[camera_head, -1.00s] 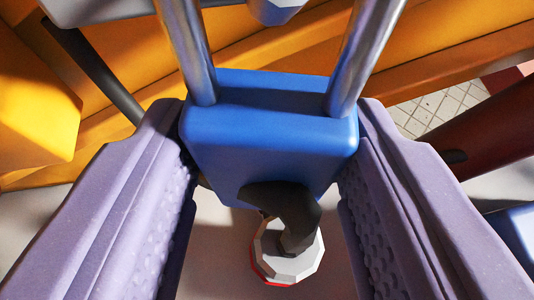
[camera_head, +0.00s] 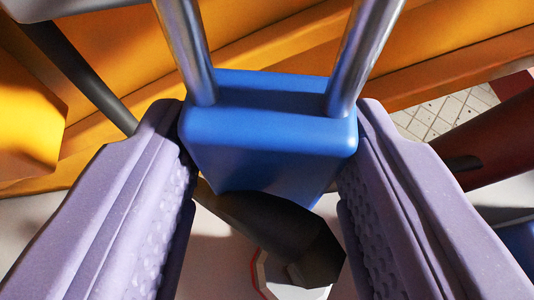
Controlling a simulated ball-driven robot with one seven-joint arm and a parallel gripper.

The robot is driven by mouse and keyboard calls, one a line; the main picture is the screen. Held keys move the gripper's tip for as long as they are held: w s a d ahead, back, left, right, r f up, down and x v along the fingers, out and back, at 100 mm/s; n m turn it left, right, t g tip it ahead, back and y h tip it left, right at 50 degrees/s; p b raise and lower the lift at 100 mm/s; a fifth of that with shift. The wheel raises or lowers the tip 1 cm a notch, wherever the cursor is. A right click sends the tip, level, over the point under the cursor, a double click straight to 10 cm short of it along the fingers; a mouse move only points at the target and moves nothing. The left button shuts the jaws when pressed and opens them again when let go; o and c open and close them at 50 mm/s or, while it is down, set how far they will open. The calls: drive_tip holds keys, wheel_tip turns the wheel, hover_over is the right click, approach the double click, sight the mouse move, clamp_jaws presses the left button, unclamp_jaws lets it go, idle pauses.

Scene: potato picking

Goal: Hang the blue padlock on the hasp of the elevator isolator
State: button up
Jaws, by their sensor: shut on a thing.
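The blue padlock (camera_head: 268,145) is between the two lilac fingers of my gripper (camera_head: 268,170), which are shut on its sides. Its silver shackle bars (camera_head: 186,50) rise toward the top edge of the picture, and the top of the shackle is out of view. Neither the hasp nor the isolator can be made out for certain in this view.
Behind the padlock are large orange-yellow beams (camera_head: 270,45). A dark rod (camera_head: 80,75) slants at the upper left. A dark part (camera_head: 275,230) and a white, red-edged round thing (camera_head: 290,285) are below the padlock. A dark red cylinder (camera_head: 500,135) is at right, beside pale tiles (camera_head: 440,115).

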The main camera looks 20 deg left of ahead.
drive_tip(key=o, duration=1.3)
drive_tip(key=p+v, duration=0.2)
drive_tip(key=v, duration=0.6)
drive_tip(key=shift+s+f, duration=0.1)
drive_tip(key=shift+f, duration=0.05)
